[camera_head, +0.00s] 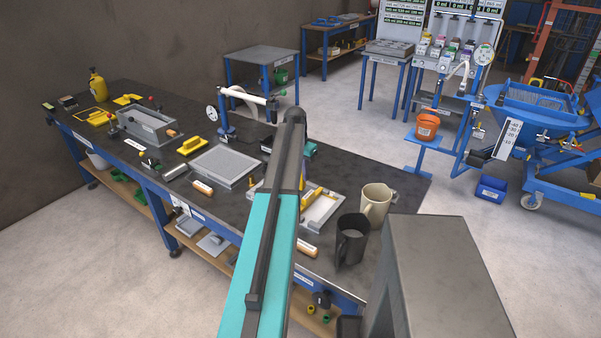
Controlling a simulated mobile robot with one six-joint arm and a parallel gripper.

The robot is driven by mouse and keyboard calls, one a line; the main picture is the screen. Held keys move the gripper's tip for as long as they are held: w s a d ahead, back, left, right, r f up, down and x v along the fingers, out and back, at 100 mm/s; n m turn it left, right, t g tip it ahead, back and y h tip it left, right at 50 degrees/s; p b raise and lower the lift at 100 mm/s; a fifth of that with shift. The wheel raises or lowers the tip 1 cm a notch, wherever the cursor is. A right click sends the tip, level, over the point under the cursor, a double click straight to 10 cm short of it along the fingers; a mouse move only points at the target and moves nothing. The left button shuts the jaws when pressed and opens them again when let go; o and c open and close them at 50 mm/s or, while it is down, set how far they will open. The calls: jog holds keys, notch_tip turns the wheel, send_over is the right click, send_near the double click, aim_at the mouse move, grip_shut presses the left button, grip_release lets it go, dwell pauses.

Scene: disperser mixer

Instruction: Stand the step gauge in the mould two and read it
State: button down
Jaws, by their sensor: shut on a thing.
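My arm, teal and dark grey, rises from the bottom centre and reaches over the workbench (351,159). Its far end hides my gripper, so I cannot see the jaws or what is between them. A shallow light-framed mould (324,211) lies on the bench just right of my arm, partly hidden by it. A yellow piece (313,193) shows at this mould, beside the arm; I cannot tell whether it is the step gauge. A filled grey rectangular mould (225,166) lies left of my arm. Another grey box-shaped mould (147,127) stands farther left. No label tells me which is mould two.
A black jug (350,244) and a beige jug (377,203) stand near the bench's right end. A yellow-handled float (191,145) and wooden-handled tools (203,187) lie left. An orange bucket (427,126) stands beyond the bench. Grey floor lies open behind.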

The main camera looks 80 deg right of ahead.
aim_at(302, 179)
jog(key=shift+f+b, duration=0.55)
jog(key=shift+f, duration=1)
jog(key=shift+f, duration=0.2)
jog(key=c, duration=1.5)
grip_release()
